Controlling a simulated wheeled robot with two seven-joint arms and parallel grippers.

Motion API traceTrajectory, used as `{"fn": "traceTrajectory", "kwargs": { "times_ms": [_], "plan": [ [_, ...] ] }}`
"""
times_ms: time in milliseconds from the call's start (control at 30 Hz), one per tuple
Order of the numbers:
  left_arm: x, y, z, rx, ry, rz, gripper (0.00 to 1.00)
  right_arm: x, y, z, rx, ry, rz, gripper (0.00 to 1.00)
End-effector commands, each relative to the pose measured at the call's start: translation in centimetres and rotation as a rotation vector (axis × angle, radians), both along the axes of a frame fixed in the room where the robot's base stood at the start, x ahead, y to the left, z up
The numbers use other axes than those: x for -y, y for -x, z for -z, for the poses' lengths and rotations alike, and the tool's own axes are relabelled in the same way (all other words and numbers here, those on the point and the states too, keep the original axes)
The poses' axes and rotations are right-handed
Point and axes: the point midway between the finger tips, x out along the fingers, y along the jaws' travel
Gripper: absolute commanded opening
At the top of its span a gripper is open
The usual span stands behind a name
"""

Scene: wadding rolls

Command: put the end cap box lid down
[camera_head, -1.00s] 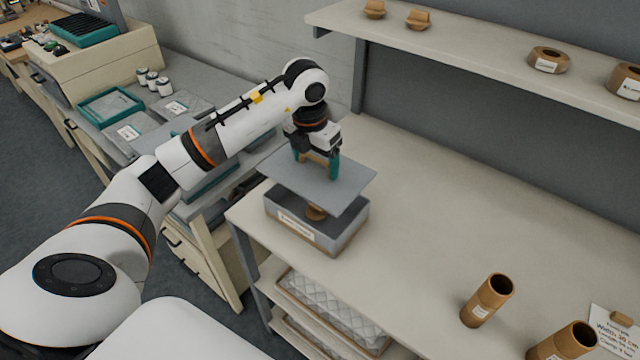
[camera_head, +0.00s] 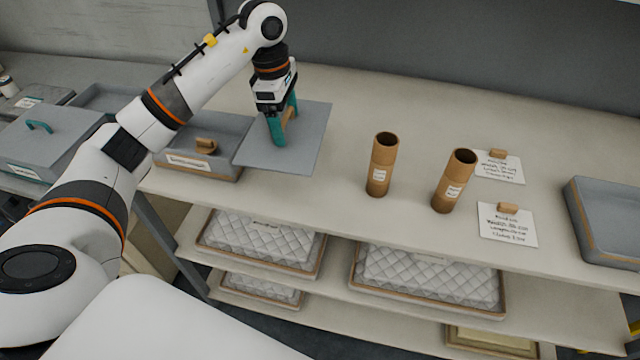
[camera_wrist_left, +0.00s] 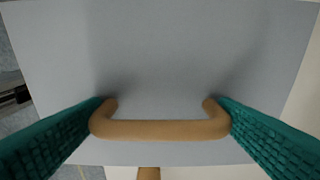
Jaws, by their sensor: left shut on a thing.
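The end cap box lid (camera_head: 305,150) is a flat grey panel with a brown handle. My left gripper (camera_head: 283,128) is shut on the handle (camera_wrist_left: 160,130), with a teal finger at each end of it in the left wrist view. The lid is to the right of the end cap box (camera_head: 225,172), overlapping its right side in the head view. I cannot tell whether the lid touches the bench. The box is a grey open tray with a label on its front and a brown end cap (camera_head: 206,146) inside. My right gripper is not in view.
Two brown tubes (camera_head: 382,165) (camera_head: 455,180) stand upright right of the lid. Two note cards (camera_head: 508,226) with brown clips lie beyond them, then a grey tray (camera_head: 610,225). Quilted pads (camera_head: 430,272) sit on the shelf below. The bench behind the lid is clear.

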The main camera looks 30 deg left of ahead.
Motion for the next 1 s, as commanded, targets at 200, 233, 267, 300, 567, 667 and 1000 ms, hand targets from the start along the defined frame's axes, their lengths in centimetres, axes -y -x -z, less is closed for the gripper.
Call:
{"fn": "traceTrajectory", "kwargs": {
  "times_ms": [200, 233, 267, 300, 567, 667, 1000],
  "plan": [
    [0.0, 0.1, 3.0, -0.003, 0.004, 0.042, 0.59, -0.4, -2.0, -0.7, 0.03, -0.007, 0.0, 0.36],
    [0.0, 0.1, 3.6, -0.003, 0.004, 0.042, 0.59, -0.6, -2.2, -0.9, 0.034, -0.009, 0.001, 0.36],
    [0.0, 0.1, 4.1, -0.003, 0.005, 0.042, 0.59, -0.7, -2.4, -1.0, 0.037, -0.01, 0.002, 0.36],
    [0.0, 0.1, 4.8, -0.002, 0.004, 0.042, 0.59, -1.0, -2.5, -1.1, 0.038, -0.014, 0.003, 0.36],
    [0.0, 0.0, 7.1, 0.001, 0.003, 0.04, 0.59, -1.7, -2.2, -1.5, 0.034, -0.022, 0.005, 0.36],
    [0.0, 0.0, 8.5, -0.001, 0.004, 0.04, 0.59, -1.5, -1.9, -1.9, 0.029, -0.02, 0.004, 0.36],
    [0.0, 0.0, 10.1, 0.004, 0.002, 0.04, 0.59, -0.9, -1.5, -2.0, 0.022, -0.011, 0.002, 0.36]
  ]
}}
